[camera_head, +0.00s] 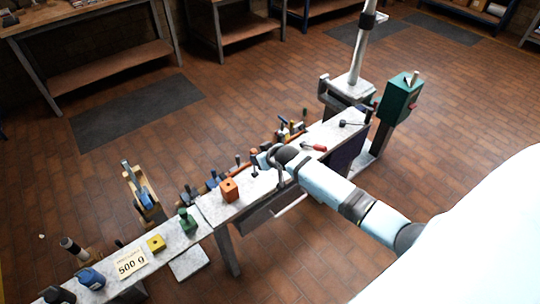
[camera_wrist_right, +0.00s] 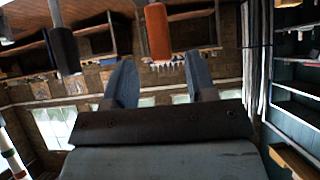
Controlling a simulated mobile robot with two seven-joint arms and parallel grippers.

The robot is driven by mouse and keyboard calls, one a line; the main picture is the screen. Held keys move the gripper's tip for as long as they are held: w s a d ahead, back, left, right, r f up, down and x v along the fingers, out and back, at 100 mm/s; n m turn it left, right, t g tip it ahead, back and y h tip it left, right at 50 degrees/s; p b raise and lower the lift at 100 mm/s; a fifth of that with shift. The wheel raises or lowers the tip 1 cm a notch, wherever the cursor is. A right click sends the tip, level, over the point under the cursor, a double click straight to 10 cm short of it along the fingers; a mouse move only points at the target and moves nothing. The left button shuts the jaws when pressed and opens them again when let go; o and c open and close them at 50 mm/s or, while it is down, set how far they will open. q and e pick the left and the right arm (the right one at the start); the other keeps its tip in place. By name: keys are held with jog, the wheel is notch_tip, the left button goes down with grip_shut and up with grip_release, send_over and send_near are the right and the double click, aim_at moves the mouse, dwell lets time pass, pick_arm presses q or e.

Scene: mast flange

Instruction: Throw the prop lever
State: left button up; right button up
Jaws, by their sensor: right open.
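I cannot tell for sure which lever is the prop lever. An upright lever with an orange grip (camera_head: 253,153) stands at the bench's far edge, just left of my right gripper (camera_head: 264,160). In the right wrist view this orange grip (camera_wrist_right: 158,32) shows beyond and between the two fingertips (camera_wrist_right: 158,80). The fingers are apart and nothing is between them. A black-gripped lever (camera_wrist_right: 63,48) shows to the left there. A lever with a red grip (camera_head: 314,147) lies low on the bench, right of my gripper. My left gripper is out of view.
The long pale bench (camera_head: 225,208) carries an orange block (camera_head: 229,190), a green part (camera_head: 187,222), a yellow block (camera_head: 156,243) and a "500 g" plate (camera_head: 131,265). A mast (camera_head: 361,50) and a green box (camera_head: 400,98) stand at the right end. Open floor lies behind.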

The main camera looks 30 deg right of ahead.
jog(key=v, duration=0.6)
jog(key=shift+s+r, duration=0.3)
jog(key=s+a+p, duration=0.1)
jog(key=s+a, duration=0.4)
jog(key=s, duration=0.4)
jog(key=s+a+n+y+p, duration=0.1)
jog(key=s+a+p, duration=0.1)
jog(key=s+a, duration=0.4)
jog(key=s+a+n+y+p, duration=0.1)
jog(key=s+a, duration=0.5)
jog(key=s, duration=0.5)
jog(key=shift+s+f+t+p, duration=0.25)
jog(key=shift+s+t+p, duration=0.05)
jog(key=shift+p, duration=0.05)
